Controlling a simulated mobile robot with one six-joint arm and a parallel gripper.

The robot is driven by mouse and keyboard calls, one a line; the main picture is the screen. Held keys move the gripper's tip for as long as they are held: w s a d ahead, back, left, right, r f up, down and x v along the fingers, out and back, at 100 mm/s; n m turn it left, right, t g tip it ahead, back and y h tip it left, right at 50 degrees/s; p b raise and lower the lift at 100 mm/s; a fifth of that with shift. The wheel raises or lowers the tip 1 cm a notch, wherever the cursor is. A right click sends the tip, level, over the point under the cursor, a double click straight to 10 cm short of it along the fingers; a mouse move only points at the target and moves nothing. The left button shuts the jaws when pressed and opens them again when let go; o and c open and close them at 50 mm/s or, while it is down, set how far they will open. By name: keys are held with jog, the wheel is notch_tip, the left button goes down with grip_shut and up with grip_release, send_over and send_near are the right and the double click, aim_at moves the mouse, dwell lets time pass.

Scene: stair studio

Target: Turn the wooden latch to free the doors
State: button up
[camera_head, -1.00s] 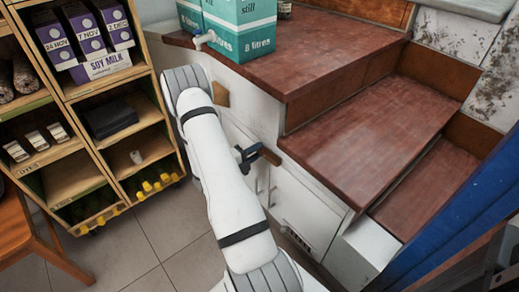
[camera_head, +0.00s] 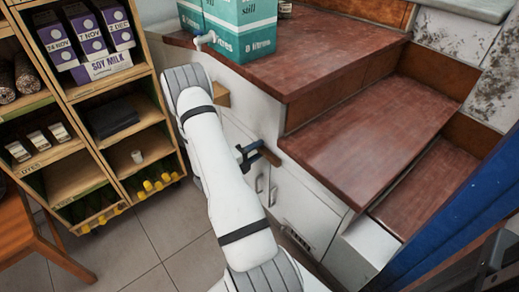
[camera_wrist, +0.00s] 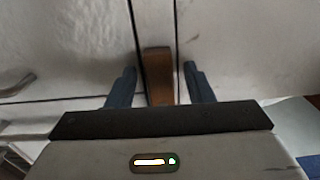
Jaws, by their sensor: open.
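My gripper (camera_wrist: 160,73) is open, with one blue finger on each side of the latch. A gap shows between each finger and the wood, and the latch's lower end is hidden by the gripper body. In the head view, my gripper (camera_head: 246,157) is beside the brown latch (camera_head: 269,156), below the edge of the red-brown step. The cabinet doors (camera_head: 290,205) look shut.
A shelf unit (camera_head: 155,100) with soy milk cartons stands at the left. Teal water boxes (camera_head: 240,28) sit on the top step. Red-brown steps (camera_head: 370,140) overhang the cabinet at the right. A metal handle (camera_wrist: 18,84) shows at left in the wrist view. Tiled floor (camera_head: 150,240) lies below.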

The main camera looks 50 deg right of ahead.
jog(key=a+p, duration=0.2)
jog(key=a, duration=0.5)
jog(key=shift+w+a, duration=0.35)
jog(key=shift+w, duration=0.1)
jog(key=s+a+r+m+g+y+p, duration=0.2)
jog(key=a+r+m+y+p, duration=0.15)
jog(key=r+m, duration=0.4)
jog(key=s+a+r+m+g+y+p, duration=0.15)
jog(key=r+m+p, duration=0.3)
jog(key=r, duration=0.65)
jog(key=s+a+r+m+g+y+p, duration=0.1)
jog(key=s+a+r+m+y+p, duration=0.2)
jog(key=r+m+p, duration=0.5)
jog(key=s+a+r+m+t+y+p, duration=0.2)
jog(key=a+r, duration=0.4)
jog(key=r, duration=0.3)
jog(key=s+a+r+m+t+y+p, duration=0.2)
jog(key=a+r+m+t+y+p, duration=0.1)
jog(key=r, duration=0.6)
jog(key=s+a+r+m+t+y+p, duration=0.2)
jog(key=a+r+m+p, duration=0.4)
jog(key=a+r+m, duration=0.3)
jog(key=r+t+y, duration=0.1)
jog(key=y, duration=0.1)
jog(key=shift+a+t+y+p, duration=0.2)
jog(key=shift+t+y+p, duration=0.1)
jog(key=shift+t+y, duration=0.1)
jog(key=shift+a+r+m, duration=0.1)
jog(key=shift+a+m, duration=0.1)
jog(key=shift+m, duration=0.1)
